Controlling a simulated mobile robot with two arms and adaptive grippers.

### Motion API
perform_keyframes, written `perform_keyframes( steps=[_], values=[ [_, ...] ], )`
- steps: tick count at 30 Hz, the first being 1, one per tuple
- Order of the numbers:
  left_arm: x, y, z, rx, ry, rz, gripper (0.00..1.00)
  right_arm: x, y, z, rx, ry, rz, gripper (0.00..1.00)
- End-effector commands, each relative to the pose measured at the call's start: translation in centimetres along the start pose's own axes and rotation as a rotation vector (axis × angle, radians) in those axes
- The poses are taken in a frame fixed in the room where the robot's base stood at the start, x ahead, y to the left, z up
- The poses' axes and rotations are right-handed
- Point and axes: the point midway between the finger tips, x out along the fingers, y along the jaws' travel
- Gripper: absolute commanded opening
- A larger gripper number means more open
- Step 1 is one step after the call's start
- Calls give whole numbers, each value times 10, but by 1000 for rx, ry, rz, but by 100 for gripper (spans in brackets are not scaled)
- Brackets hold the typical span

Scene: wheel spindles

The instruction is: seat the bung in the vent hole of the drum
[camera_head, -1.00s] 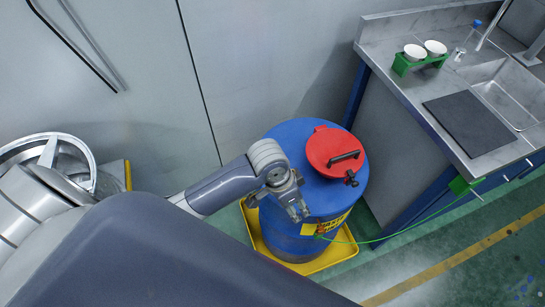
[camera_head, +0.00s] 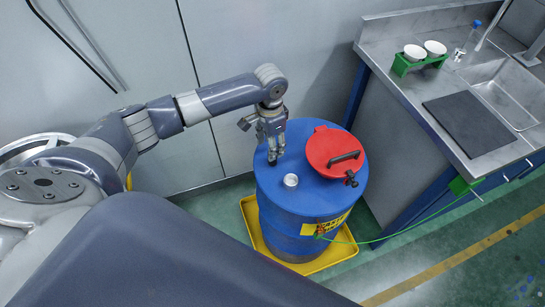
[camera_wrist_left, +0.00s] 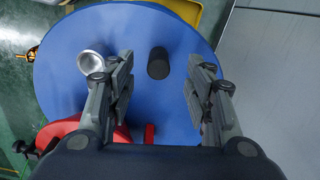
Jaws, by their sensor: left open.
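The blue drum (camera_head: 312,202) stands upright with its top in clear view. A silver round fitting (camera_head: 290,180), which looks like the vent hole's collar, sits near the left front of the top; it also shows in the wrist view (camera_wrist_left: 91,62). A short black cylinder (camera_wrist_left: 158,63), which looks like the bung, is on the drum top in the wrist view; the gripper hides it in the head view. My left gripper (camera_head: 272,158) is open and points down over the drum's back left. In the wrist view the black cylinder lies between its fingers' lines, untouched.
A red lid (camera_head: 328,143) with a black handle covers the drum top's right side. The drum stands in a yellow tray (camera_head: 335,258). A green cable (camera_head: 395,233) runs to a sink bench (camera_head: 400,95) at the right. A grey wall is behind.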

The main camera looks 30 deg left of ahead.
Motion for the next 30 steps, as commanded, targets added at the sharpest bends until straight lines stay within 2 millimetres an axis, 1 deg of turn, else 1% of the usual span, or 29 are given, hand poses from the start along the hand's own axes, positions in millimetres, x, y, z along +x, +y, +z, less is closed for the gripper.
perform_keyframes(
  steps=[1,3,8,15,18,21,26,27,29,30],
  values=[
    [7,1,0,0,0,1,48,-1,-1,0,0,0,-1,37],
    [14,1,0,1,0,1,48,-1,-3,-1,0,1,-3,37],
    [24,1,-1,0,0,1,48,-2,-6,-2,0,2,-7,37],
    [58,2,-6,1,-1,0,48,-7,-7,-2,0,2,-8,37],
    [67,2,-6,1,0,0,48,-7,-6,-2,-1,2,-8,37],
    [71,2,-6,2,2,-1,48,-7,-6,-2,-1,2,-7,37],
    [71,2,-6,2,2,-1,48,-7,-4,-2,-1,1,-5,37],
    [71,2,-6,2,2,-1,43,-7,-4,-1,-1,1,-5,37],
    [71,2,-6,2,2,-1,30,-7,-3,-1,-2,1,-4,37],
    [71,2,-6,2,2,-1,21,-7,-2,-1,-2,1,-3,37]
  ],
)
